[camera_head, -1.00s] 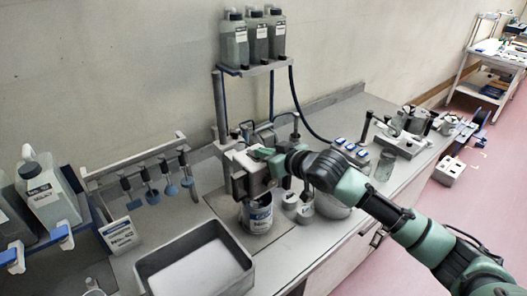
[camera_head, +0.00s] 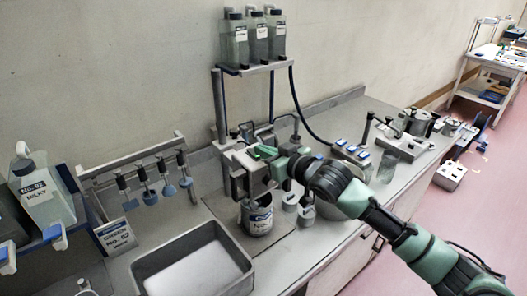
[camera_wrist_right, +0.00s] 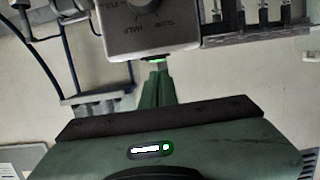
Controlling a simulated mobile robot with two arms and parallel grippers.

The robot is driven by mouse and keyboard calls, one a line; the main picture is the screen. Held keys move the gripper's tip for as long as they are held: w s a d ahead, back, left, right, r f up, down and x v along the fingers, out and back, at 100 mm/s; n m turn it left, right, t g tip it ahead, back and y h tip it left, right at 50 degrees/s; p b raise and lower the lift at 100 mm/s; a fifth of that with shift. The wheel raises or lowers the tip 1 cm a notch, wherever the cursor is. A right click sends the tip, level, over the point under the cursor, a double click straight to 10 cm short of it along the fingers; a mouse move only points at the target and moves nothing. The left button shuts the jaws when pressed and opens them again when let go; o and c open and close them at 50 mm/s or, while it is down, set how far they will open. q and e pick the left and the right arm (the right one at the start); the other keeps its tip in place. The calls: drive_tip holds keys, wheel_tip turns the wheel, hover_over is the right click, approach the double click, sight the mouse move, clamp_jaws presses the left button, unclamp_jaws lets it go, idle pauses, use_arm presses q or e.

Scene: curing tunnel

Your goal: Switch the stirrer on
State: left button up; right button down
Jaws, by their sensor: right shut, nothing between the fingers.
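The stirrer (camera_head: 240,166) is a grey box-shaped head on a stand at the middle of the bench, above an open labelled can (camera_head: 258,219). In the right wrist view its grey housing (camera_wrist_right: 147,38) fills the top, with small lettering upside down. A green-lit ring (camera_wrist_right: 154,58) shows at the housing's edge, right at my fingertips. My right gripper (camera_head: 266,157) is shut and empty, with its fingertips at the stirrer head; in the wrist view the closed green fingers (camera_wrist_right: 154,76) seem to touch the lit ring. My left gripper is out of view.
A shelf (camera_head: 256,69) with bottles stands behind the stirrer. A grey tray (camera_head: 246,280) lies in front, and a rack of hanging blue-tipped tools (camera_head: 130,163) stands left. Small jars (camera_head: 290,202) and a pot sit under my right arm.

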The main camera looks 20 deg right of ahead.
drive_tip(key=r+p, duration=0.2)
drive_tip(key=r, duration=0.1)
drive_tip(key=shift+s+d+r, duration=0.1)
drive_tip(key=shift+s, duration=0.1)
use_arm(q)
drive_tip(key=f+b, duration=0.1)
drive_tip(key=b, duration=0.1)
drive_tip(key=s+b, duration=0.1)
drive_tip(key=b, duration=0.1)
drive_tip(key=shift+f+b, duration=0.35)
use_arm(e)
drive_tip(key=f+v, duration=0.2)
drive_tip(key=v, duration=0.8)
drive_tip(key=shift+s+r, duration=0.2)
drive_tip(key=shift+r, duration=0.2)
